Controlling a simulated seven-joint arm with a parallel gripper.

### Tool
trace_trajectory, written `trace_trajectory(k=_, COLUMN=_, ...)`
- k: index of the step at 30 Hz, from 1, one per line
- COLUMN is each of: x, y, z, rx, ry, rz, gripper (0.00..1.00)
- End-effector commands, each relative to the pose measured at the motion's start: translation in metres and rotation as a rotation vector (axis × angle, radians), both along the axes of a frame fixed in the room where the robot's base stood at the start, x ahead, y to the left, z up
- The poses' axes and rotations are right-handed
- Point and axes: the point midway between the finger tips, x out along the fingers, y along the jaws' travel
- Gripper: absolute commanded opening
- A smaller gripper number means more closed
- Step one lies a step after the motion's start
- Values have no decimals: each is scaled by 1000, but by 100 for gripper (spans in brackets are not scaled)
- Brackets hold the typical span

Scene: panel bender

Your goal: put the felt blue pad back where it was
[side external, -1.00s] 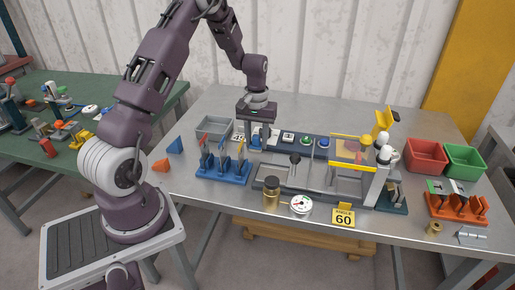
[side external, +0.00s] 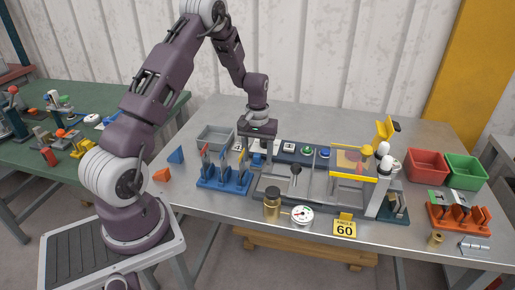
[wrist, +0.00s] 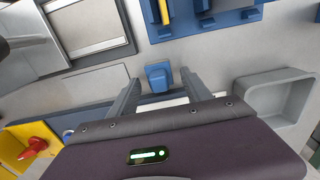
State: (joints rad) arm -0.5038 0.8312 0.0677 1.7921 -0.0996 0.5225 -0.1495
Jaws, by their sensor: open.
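A small blue piece (wrist: 158,77), which looks like the blue pad, is between the two fingertips of my gripper (wrist: 160,82) in the wrist view. My gripper is open, with one finger on each side of the piece. I see gaps beside it, and cannot tell whether it rests on the bench. In the side external view my gripper (side external: 258,150) points down behind the blue tool rack, at the left end of the dark button strip. The pad is mostly hidden there by the fingers and the rack. A white patch (wrist: 172,103) shows behind the piece, between the fingers.
The blue tool rack (side external: 223,182) stands close in front of my gripper, and a grey tray (side external: 215,138) is to its left. The panel bender (side external: 315,187) is to the right. Red (side external: 428,165) and green (side external: 465,169) bins stand far right. The bench behind is clear.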

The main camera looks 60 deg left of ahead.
Motion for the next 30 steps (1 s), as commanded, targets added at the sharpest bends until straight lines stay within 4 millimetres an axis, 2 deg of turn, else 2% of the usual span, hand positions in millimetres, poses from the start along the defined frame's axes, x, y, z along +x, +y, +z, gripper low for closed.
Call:
trace_trajectory(k=9, x=1, y=0, z=84, rx=3, ry=-6, rz=0, gripper=57)
trace_trajectory(k=15, x=1, y=-1, z=112, rx=3, ry=-4, rz=-2, gripper=57)
trace_trajectory(k=17, x=-1, y=-8, z=125, rx=6, ry=-17, rz=-19, gripper=57)
trace_trajectory(k=20, x=-10, y=-44, z=169, rx=23, ry=-74, rz=-105, gripper=57)
trace_trajectory(k=21, x=-20, y=-65, z=191, rx=33, ry=-108, rz=-159, gripper=57)
trace_trajectory(k=23, x=-43, y=-100, z=223, rx=51, ry=-163, rz=-250, gripper=57)
trace_trajectory(k=24, x=-62, y=-123, z=241, rx=64, ry=-200, rz=-314, gripper=57)
trace_trajectory(k=26, x=-95, y=-154, z=262, rx=87, ry=-258, rz=-414, gripper=57)
trace_trajectory(k=27, x=-118, y=-172, z=271, rx=103, ry=-296, rz=-479, gripper=57)
trace_trajectory(k=30, x=-174, y=-203, z=278, rx=142, ry=-378, rz=-621, gripper=57)
